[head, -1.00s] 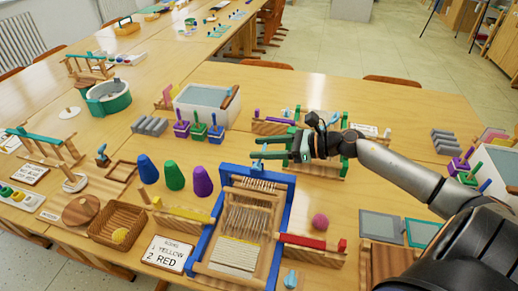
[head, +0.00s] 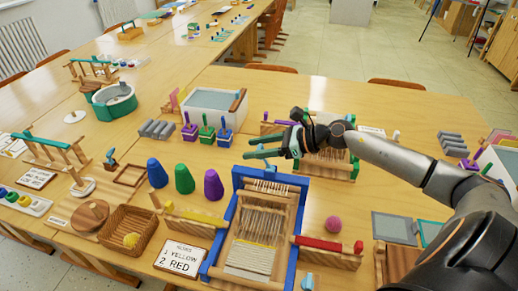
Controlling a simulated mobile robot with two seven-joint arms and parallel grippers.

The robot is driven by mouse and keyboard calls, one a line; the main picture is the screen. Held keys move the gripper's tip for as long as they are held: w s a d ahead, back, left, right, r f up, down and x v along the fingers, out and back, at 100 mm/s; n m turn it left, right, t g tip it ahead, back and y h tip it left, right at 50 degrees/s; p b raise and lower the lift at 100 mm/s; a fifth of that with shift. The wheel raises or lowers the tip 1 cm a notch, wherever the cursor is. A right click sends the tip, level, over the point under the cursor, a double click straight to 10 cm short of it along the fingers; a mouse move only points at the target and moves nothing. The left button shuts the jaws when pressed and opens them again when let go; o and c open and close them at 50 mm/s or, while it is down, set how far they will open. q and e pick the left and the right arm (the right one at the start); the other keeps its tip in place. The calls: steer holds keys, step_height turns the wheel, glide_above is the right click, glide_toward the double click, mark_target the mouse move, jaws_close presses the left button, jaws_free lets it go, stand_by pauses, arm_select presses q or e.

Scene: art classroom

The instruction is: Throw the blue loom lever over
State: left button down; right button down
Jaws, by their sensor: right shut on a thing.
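The blue-framed loom (head: 229,225) lies on the near table, strung with pale threads and with woven cloth at its front. My right gripper (head: 264,148) reaches in from the right and is just above and behind the loom's blue top beam. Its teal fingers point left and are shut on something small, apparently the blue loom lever. The held part is mostly hidden and hard to make out. My left gripper is not in view.
Blue, green and purple cones (head: 185,180) stand left of the loom. A yellow bar (head: 200,218) and a red bar (head: 322,244) flank it, with a pink ball (head: 333,224) at right. Another loom (head: 328,165) stands behind. A sign (head: 181,257) and a basket (head: 130,232) are at left.

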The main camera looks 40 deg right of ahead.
mark_target(271, 168)
steer(key=shift+w+a+f, duration=0.1)
steer(key=shift+a+f, duration=0.2)
stand_by(0.4)
steer(key=shift+c, duration=1.2)
jaws_free()
steer(key=shift+w, duration=0.1)
steer(key=shift+d, duration=0.15)
steer(key=shift+b+v, duration=0.35)
steer(key=shift+v, duration=2.1)
steer(key=p+v, duration=0.1)
steer(key=v, duration=0.6)
steer(key=shift+s+d+p, duration=0.2)
steer(key=shift+p, duration=0.15)
steer(key=shift+r, duration=0.1)
